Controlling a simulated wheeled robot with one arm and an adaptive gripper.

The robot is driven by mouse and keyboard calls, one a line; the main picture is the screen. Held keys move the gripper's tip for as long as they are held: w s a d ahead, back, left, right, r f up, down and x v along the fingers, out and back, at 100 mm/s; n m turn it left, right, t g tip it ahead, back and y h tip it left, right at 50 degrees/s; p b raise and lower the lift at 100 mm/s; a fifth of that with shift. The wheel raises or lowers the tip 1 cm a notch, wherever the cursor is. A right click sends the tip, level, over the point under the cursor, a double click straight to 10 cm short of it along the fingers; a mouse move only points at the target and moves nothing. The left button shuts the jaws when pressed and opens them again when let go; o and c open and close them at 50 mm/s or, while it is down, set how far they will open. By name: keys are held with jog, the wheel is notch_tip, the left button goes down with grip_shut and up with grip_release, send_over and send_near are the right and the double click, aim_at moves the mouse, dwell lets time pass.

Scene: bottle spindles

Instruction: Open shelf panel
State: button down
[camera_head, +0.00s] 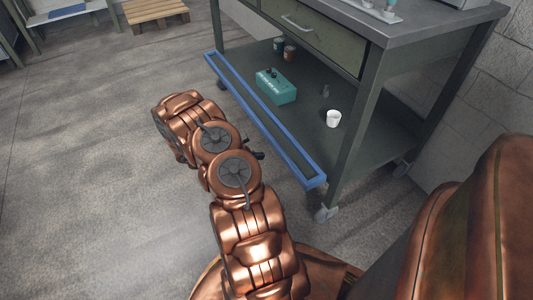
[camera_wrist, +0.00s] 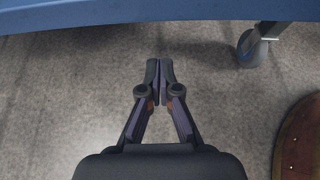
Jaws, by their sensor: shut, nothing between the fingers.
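The shelf panel (camera_head: 262,112) is a long, narrow blue frame along the front lower edge of the grey-green workbench. The lower shelf behind it is visible from above. In the wrist view the blue panel (camera_wrist: 120,14) crosses the top edge. My gripper (camera_wrist: 160,70) is shut and empty, its fingertips together over the floor and apart from the panel in the picture. In the head view, only a small dark part of my gripper (camera_head: 258,155) shows beside my copper arm, near the panel's middle; the rest is hidden.
A teal box (camera_head: 277,87), a white cup (camera_head: 333,118) and small cans (camera_head: 290,52) stand on the lower shelf. A drawer (camera_head: 315,32) is above. A caster (camera_wrist: 252,48) is at right in the wrist view. The floor at left is clear, with a pallet (camera_head: 155,12) behind.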

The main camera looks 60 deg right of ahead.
jog(key=shift+p+v, duration=0.5)
jog(key=shift+v, duration=2)
